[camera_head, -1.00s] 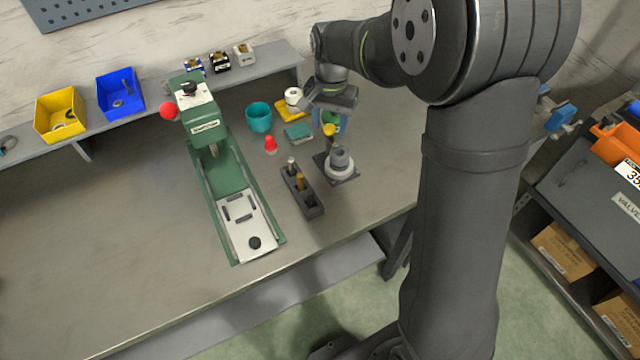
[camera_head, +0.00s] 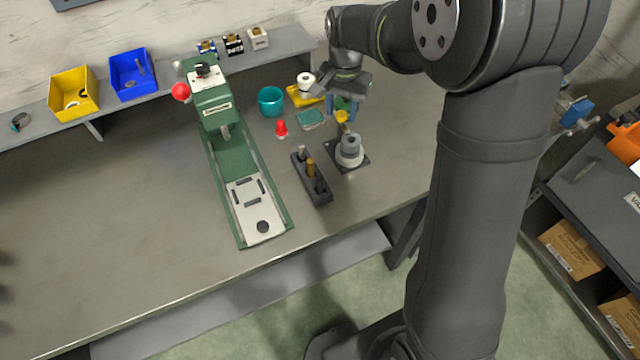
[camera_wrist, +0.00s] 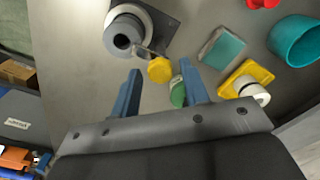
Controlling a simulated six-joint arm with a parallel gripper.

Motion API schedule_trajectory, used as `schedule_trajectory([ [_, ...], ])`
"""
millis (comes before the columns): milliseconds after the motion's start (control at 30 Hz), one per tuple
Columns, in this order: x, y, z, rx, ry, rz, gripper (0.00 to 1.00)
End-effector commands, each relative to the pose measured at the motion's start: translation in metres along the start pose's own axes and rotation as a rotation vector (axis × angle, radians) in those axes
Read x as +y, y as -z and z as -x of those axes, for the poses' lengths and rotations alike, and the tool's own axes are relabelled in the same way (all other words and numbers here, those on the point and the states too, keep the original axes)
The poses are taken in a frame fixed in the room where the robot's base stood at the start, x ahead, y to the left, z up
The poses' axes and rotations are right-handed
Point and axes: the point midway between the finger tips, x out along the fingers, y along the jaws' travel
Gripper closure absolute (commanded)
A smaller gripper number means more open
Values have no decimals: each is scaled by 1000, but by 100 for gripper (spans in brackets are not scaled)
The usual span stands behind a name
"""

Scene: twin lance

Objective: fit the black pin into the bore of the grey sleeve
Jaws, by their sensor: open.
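The grey sleeve (camera_head: 350,142) stands upright in a white ring on a dark square plate. Its dark open bore (camera_wrist: 121,41) faces the camera in the wrist view, at upper left. The black pin (camera_head: 320,185) appears to stand in the front slot of a dark rack (camera_head: 325,199), left of the sleeve, beside a brass pin and a silver-tipped pin. My gripper (camera_head: 344,103) is behind the sleeve in the head view. Its blue fingers (camera_wrist: 160,88) are apart with nothing held between them. The rack is not visible in the wrist view.
A yellow round piece (camera_wrist: 160,70) and a green item (camera_wrist: 178,93) lie near my fingertips. A teal cup (camera_head: 271,100), a teal box (camera_head: 311,119), a yellow-based white roll (camera_head: 305,83) and a red-topped item (camera_head: 281,128) stand nearby. A green press (camera_head: 234,155) stands left of the rack.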

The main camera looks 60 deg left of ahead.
Motion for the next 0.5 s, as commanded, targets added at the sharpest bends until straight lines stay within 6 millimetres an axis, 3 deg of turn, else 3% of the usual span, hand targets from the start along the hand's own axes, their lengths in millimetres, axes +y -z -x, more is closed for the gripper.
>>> schedule_trajectory([
  [167, -3, -24, 25, 5, 3, 42, 59],
  [400, 2, -98, 85, 6, 4, 169, 59],
  [500, 8, -124, 102, 5, 3, 215, 59],
])
